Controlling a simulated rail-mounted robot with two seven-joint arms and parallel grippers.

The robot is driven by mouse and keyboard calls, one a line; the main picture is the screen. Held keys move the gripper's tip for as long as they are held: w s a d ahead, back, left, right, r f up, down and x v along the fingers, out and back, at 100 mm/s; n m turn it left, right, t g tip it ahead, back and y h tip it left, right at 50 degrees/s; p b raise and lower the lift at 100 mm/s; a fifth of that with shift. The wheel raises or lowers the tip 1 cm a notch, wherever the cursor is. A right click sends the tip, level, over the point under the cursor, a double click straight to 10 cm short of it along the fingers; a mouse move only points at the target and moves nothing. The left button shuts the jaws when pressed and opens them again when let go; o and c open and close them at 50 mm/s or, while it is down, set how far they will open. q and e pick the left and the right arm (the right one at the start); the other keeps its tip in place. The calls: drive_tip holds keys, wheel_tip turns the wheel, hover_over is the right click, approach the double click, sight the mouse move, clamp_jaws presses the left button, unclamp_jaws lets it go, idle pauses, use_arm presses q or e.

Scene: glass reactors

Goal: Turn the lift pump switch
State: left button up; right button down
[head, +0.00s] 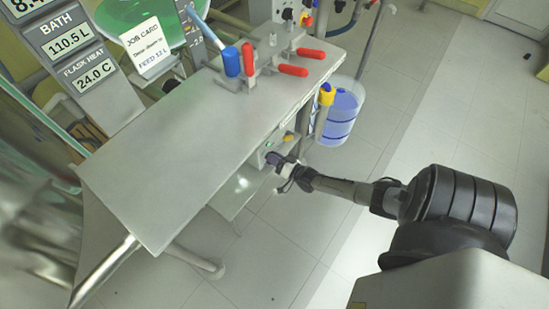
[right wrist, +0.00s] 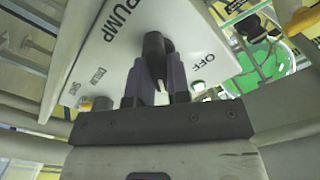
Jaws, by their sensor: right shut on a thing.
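The pump switch is a black knob (right wrist: 153,46) on a pale panel (right wrist: 105,48) lettered PUMP and OFF in the right wrist view. My right gripper (right wrist: 155,82) is shut on the knob, with one dark finger on each side of it. In the head view my right gripper (head: 274,160) reaches in from the right to the small switch box (head: 259,155) below the table's right edge. The gripper hides the knob there. I cannot tell the knob's exact setting. My left gripper does not show.
The grey table (head: 190,130) overhangs the box. Red-handled clamps (head: 293,70) and a blue-handled tool (head: 231,62) are at its far end. A clear bucket with blue bands (head: 340,112) stands beyond the box. The floor to the right is open.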

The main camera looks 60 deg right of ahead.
idle(0.5)
drive_tip(key=c, duration=1.1)
unclamp_jaws()
drive_tip(key=s+p, duration=0.1)
drive_tip(key=s, duration=0.3)
drive_tip(key=s+a+p, duration=0.1)
drive_tip(key=s+p, duration=0.1)
drive_tip(key=s, duration=0.3)
drive_tip(key=s+a+p, duration=0.1)
drive_tip(key=s, duration=0.3)
drive_tip(key=shift+s+p, duration=0.35)
drive_tip(key=shift+p, duration=0.05)
